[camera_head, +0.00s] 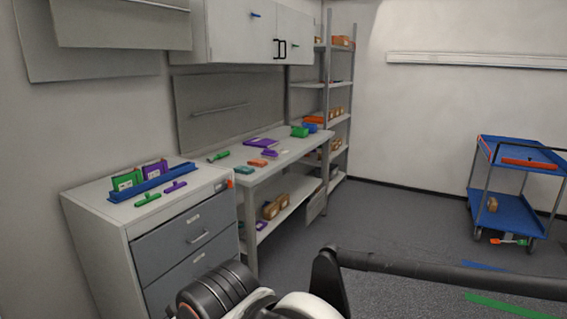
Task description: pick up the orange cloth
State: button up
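I cannot tell for sure which orange item is the cloth. A flat, long orange piece (530,163) lies on the blue top of the cart (515,151) at the right. A small orange-red flat piece (257,162) lies on the workbench near its front left edge. Parts of my own arm show at the bottom of the head view. My gripper's fingers are not seen.
A drawer cabinet (170,260) with a blue rack (152,182) stands at left, next to the workbench (235,159) with several small items. Shelves (338,119) stand behind. Open grey floor (400,215) lies between bench and cart.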

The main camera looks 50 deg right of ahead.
aim_at(256, 162)
jog(key=z, duration=1.4)
jog(key=u, duration=2.45)
jog(key=z, duration=2.4)
jog(key=i+l, duration=0.15)
jog(key=i, duration=0.3)
jog(key=i+l+u, duration=0.15)
jog(key=i, duration=0.35)
jog(key=i+l, duration=0.2)
jog(key=i, duration=0.25)
jog(key=i+l+u, duration=0.15)
jog(key=i, duration=0.35)
jog(key=i+l, duration=0.3)
jog(key=i, duration=0.15)
jog(key=u, duration=0.05)
